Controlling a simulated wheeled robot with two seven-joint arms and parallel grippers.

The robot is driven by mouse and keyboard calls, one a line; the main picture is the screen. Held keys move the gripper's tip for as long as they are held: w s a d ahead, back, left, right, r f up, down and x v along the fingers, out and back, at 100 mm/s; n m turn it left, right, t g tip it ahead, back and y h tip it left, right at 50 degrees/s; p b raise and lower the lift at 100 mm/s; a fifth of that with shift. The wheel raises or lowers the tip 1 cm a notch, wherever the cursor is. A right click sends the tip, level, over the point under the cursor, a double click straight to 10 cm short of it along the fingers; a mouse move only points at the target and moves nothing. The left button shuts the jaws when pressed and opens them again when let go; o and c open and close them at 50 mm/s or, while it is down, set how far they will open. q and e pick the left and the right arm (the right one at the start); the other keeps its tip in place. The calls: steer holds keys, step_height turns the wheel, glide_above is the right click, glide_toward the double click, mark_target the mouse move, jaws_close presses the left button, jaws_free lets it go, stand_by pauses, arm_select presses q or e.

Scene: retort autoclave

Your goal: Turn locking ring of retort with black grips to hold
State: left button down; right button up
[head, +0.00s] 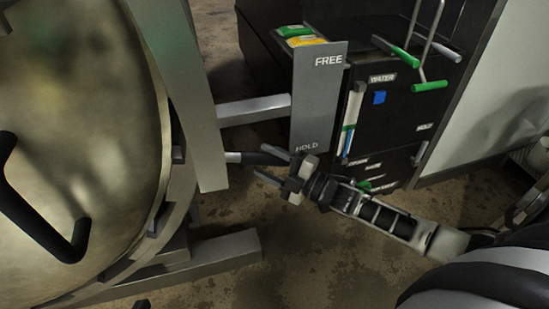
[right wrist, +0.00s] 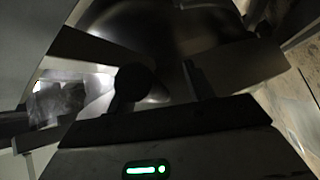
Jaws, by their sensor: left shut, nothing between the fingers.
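The retort's round metal door (head: 85,140) fills the left of the head view, with the pale ring (head: 180,85) around its edge. A rod with a black grip (head: 250,158) sticks out from the ring beside the word HOLD on a grey plate (head: 318,100), whose upper end reads FREE. My right gripper (head: 266,163) is open at this grip, its fingers apart on either side of it; contact cannot be told. The right wrist view shows a dark round-ended bar (right wrist: 130,88), apparently the grip. Only a small dark tip of my left gripper (head: 142,304) shows at the bottom edge.
A black control cabinet (head: 395,120) with green-handled levers (head: 430,86) and a WATER label stands behind the plate. A black bent handle (head: 45,215) sits on the door. A metal foot beam (head: 200,255) lies low over the stained floor.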

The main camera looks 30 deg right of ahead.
arm_select(q)
steer(key=shift+s+a+f+g+y+p, duration=0.15)
steer(key=shift+a+f+g+y+p, duration=0.2)
steer(key=shift+f+g+p, duration=0.55)
arm_select(e)
steer(key=v, duration=1.6)
arm_select(q)
steer(key=shift+r+t, duration=0.3)
arm_select(e)
steer(key=shift+r, duration=0.1)
